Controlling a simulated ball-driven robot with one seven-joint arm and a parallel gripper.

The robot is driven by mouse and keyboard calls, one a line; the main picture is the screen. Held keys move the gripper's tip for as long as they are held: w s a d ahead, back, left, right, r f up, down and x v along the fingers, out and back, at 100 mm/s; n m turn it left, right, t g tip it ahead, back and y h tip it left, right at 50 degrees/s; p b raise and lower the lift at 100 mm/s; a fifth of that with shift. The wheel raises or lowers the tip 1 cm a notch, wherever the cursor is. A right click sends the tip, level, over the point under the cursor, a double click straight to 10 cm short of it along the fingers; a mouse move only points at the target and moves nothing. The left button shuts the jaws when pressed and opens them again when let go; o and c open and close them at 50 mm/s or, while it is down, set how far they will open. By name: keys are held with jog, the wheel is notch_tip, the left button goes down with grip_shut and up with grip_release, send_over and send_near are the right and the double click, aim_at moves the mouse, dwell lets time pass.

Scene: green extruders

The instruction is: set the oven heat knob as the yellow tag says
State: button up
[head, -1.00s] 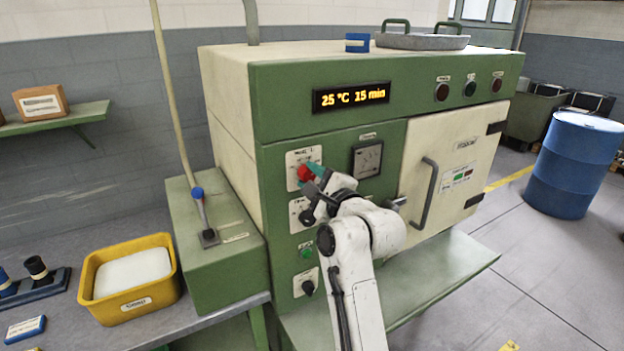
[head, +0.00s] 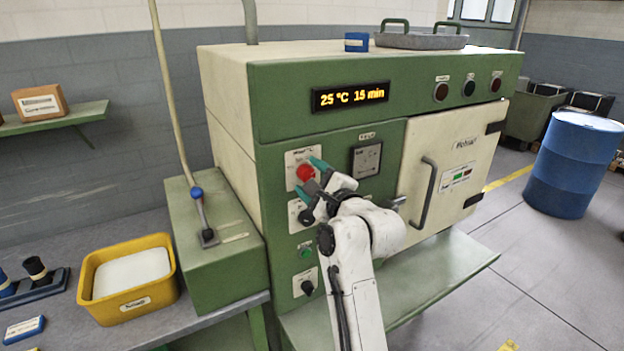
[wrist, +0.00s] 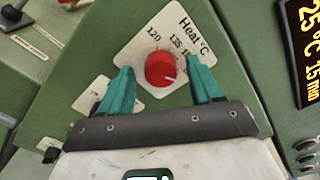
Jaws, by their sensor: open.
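The red heat knob (head: 306,173) sits on a white plate on the green oven front, and it also shows in the wrist view (wrist: 160,69). Its plate (wrist: 188,30) reads "Heat °C" with marks 120, 135 and a third partly covered by a finger. A pale line on the knob points toward the lower right. My gripper (wrist: 161,88) is open, its teal fingers on either side of the knob's lower part; contact cannot be made out. In the head view my gripper (head: 312,175) is in front of the knob. No yellow tag can be made out.
The oven display (head: 350,96) reads 25 °C 15 min. A gauge (head: 367,160) is right of the knob, and more controls sit below it. The cream oven door (head: 450,165) is shut. A yellow bin (head: 128,304) stands on the left bench. A blue barrel (head: 575,165) stands at right.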

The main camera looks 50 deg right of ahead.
jog(key=b+v, duration=0.3)
jog(key=v, duration=0.7)
jog(key=shift+s, duration=0.4)
jog(key=shift+a+r, duration=0.1)
jog(key=s+a+f+n+g+y, duration=0.1)
jog(key=s+a+f+n+g, duration=0.2)
jog(key=f, duration=0.4)
jog(key=s+a+f+n+g+y, duration=0.1)
jog(key=f+n+g, duration=0.1)
jog(key=f+n, duration=0.45)
jog(key=s+a+f+n+g+y, duration=0.1)
jog(key=a+f+n+g, duration=0.2)
jog(key=f, duration=0.4)
jog(key=s+a+f+n+g+y, duration=0.1)
jog(key=s+a+f+n+g, duration=0.2)
jog(key=s+f+n, duration=0.4)
jog(key=s+a+f+n+g, duration=0.4)
jog(key=s+f+n, duration=0.3)
jog(key=s, duration=0.5)
notch_tip(320, 180, down, 2)
jog(key=shift+s+f+g+y, duration=0.2)
jog(key=shift+g+y, duration=0.2)
jog(key=shift+g, duration=0.3)
